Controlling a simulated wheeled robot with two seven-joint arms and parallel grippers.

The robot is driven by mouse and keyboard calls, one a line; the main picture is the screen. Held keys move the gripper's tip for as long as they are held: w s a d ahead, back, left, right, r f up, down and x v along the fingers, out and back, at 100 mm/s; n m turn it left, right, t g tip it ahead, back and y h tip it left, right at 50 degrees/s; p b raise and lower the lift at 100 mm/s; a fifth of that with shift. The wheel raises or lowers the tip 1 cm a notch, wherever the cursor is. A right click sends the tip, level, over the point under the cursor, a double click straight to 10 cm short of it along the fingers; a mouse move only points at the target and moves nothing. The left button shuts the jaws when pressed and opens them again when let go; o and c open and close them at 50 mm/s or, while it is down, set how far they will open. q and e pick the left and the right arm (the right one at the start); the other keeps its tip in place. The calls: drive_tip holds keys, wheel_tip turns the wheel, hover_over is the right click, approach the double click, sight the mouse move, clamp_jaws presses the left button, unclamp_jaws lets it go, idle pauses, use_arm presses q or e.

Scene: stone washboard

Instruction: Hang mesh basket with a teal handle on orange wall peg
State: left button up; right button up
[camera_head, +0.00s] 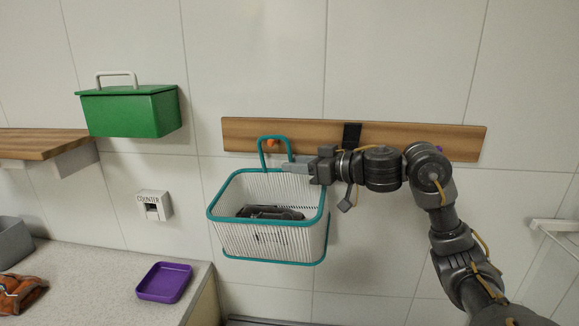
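The white mesh basket (270,240) with teal rims hangs in the air in front of the wall, below the wooden peg board, with a dark object inside. Its teal handle (263,155) stands upright. The orange wall peg (272,142) shows just under the top bar of the handle, within its loop. I cannot tell whether the bar rests on the peg. My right gripper (297,167) reaches in from the right and appears shut on the right leg of the handle. My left gripper is not in view.
The wooden board (240,129) also has a black hanger (351,135) and a purple peg, mostly behind my arm. A green box (133,111) is at upper left by a wooden shelf (45,142). A purple tray (164,282) sits on the counter (95,285). A white rack is at right.

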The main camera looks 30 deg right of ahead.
drive_tip(key=b+v, duration=0.1)
drive_tip(key=v, duration=0.5)
drive_tip(key=shift+s+d+f+b, duration=0.1)
drive_tip(key=shift+s+d+b, duration=0.15)
drive_tip(key=shift+b, duration=0.15)
drive_tip(key=shift+s+d+r, duration=0.2)
drive_tip(key=shift+s+r, duration=0.05)
drive_tip(key=shift+s, duration=0.35)
drive_tip(key=shift+a, duration=0.1)
